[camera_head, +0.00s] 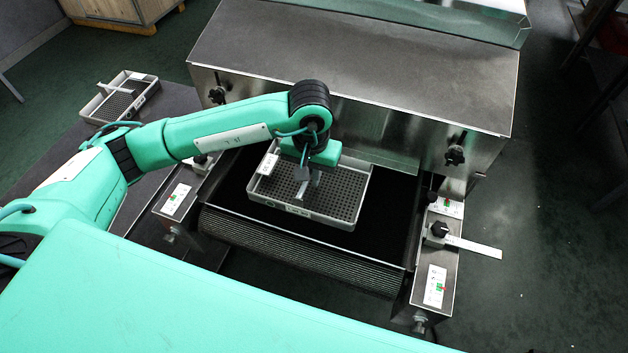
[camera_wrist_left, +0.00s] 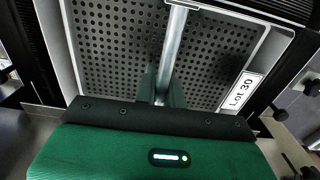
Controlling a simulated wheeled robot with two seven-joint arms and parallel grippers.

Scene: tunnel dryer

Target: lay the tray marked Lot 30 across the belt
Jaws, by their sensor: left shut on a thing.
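The tray marked Lot 30 (camera_head: 345,203) is a pale grey tray with a perforated dark floor and a bar across its middle. Its label (camera_wrist_left: 240,92) reads "Lot 30" in the left wrist view. My left gripper (camera_head: 308,178) is over the tray's middle, shut on the bar (camera_wrist_left: 176,45). The tray lies over the black belt (camera_head: 390,215), in front of the dryer opening, its long side roughly across the belt. I cannot tell whether its underside touches the belt. My right gripper is not in view.
The metal dryer housing (camera_head: 350,65) stands behind the belt. Side rails with knobs and labels flank it, and a flat metal strip (camera_head: 473,246) sticks out on the right. Another tray (camera_head: 120,97) sits on the dark side table at left. A wooden crate (camera_head: 120,12) stands behind.

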